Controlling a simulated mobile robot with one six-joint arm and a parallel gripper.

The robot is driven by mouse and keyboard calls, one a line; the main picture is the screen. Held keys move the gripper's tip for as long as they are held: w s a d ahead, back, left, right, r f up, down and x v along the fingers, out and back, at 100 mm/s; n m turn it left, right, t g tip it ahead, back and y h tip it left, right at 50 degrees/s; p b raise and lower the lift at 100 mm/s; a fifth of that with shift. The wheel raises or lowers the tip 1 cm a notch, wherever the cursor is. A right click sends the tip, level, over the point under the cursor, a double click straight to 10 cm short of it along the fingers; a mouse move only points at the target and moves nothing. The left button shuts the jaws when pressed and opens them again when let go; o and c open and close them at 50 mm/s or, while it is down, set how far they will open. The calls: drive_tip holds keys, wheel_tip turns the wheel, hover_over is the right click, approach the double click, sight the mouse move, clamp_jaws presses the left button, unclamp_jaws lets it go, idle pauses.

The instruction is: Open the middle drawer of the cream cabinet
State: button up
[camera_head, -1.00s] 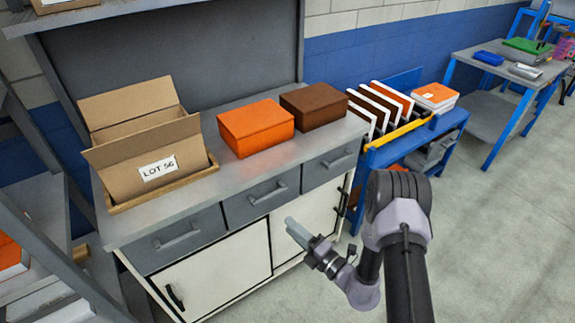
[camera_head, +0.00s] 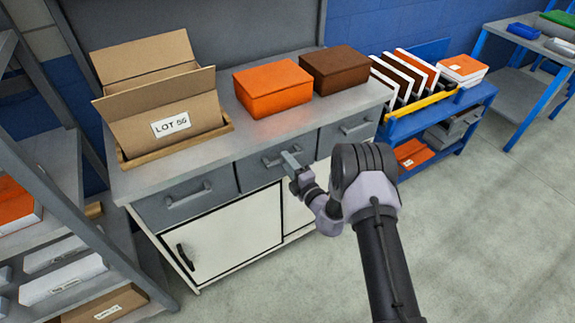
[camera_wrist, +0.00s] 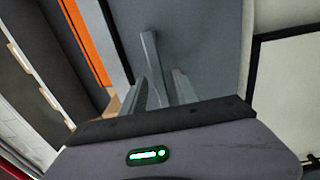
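The cream cabinet (camera_head: 232,243) has a row of three grey drawers above cream doors. The middle drawer (camera_head: 252,176) is shut, flush with its neighbours. Its grey bar handle (camera_head: 271,162) is partly hidden by my gripper (camera_head: 291,159), whose fingertips are at the handle's right part. In the wrist view, my gripper (camera_wrist: 162,88) is open, with a finger on each side. The handle (camera_wrist: 151,58) shows between and beyond the fingers, in front of the grey drawer face (camera_wrist: 195,40). I cannot tell whether the fingers touch it.
The left drawer (camera_head: 187,204) and right drawer (camera_head: 345,132) are shut. A cardboard box (camera_head: 158,100), an orange box (camera_head: 273,92) and a brown box (camera_head: 335,70) stand on the grey top. A grey shelf rack (camera_head: 58,200) stands at left. Floor in front is clear at right.

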clamp_jaws()
idle(1.4)
